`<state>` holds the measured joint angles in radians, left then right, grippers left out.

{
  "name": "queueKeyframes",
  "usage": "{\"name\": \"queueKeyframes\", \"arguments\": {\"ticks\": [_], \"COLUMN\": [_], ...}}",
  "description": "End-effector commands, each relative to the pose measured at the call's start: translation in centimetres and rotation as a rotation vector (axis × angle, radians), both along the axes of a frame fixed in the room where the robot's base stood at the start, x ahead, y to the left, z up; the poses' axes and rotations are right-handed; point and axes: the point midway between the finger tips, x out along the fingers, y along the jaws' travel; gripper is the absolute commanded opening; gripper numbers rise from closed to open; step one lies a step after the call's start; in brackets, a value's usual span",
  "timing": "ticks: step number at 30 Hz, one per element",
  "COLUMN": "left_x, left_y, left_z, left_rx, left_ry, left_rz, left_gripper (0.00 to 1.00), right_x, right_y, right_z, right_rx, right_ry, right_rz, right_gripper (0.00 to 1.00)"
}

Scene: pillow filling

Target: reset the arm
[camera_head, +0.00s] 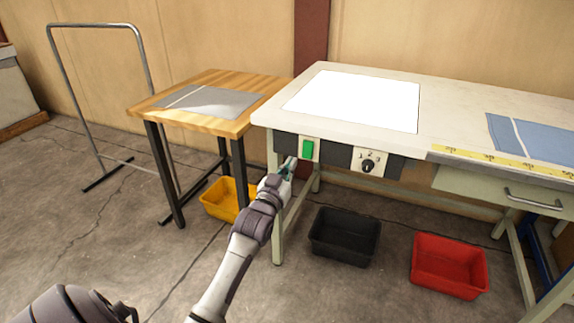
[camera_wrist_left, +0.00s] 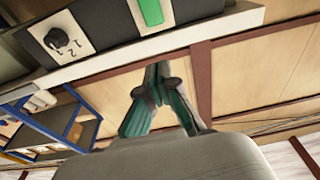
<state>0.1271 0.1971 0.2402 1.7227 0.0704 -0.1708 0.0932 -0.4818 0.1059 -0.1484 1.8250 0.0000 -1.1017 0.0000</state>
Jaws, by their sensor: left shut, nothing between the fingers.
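My left gripper (camera_head: 288,166) is shut and empty in front of the workbench's front panel, just below and left of a green switch (camera_head: 308,149). In the left wrist view its fingertips (camera_wrist_left: 158,68) meet, with the green switch (camera_wrist_left: 151,12) above them and apart from them. A black rotary knob (camera_head: 367,165) on a numbered plate sits to the right of the switch; it also shows in the left wrist view (camera_wrist_left: 57,38). My right gripper is in neither view.
The pale workbench (camera_head: 455,100) carries a bright white panel (camera_head: 355,100), a yellow ruler (camera_head: 500,160) and blue cloth (camera_head: 550,140). A wooden table (camera_head: 240,82) holds grey cloth (camera_head: 210,101). Yellow (camera_head: 222,200), black (camera_head: 345,236) and red (camera_head: 448,264) bins stand on the floor. A metal rack (camera_head: 150,90) stands left.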

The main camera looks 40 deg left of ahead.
Motion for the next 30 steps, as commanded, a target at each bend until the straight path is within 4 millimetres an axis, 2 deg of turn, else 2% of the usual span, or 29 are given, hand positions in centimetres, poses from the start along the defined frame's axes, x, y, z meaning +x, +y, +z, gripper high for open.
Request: {"name": "queueKeyframes", "arguments": {"ticks": [6,23,26,29,30], "left_x": [-1.5,-1.6,-1.7,-2.3,-2.9], "left_y": [-0.3,-0.4,-0.9,-2.4,-3.3], "left_z": [0.3,0.2,-1.1,-5.1,-7.4], "left_rx": [0.0,0.0,-0.003,-0.011,-0.015], "left_ry": [0.001,0.002,0.04,0.15,0.216], "left_rz": [0.001,0.0,-0.007,-0.028,-0.04], "left_gripper": [0.0,0.0,0.0,0.0,0.0], "right_x": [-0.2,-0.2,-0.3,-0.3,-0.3], "right_y": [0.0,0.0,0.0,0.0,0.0], "right_z": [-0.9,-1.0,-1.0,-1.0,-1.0], "right_rx": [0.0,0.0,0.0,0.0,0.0], "right_ry": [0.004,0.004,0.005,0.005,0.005], "right_rz": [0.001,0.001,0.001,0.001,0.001], "right_gripper": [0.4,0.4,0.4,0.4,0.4]}}
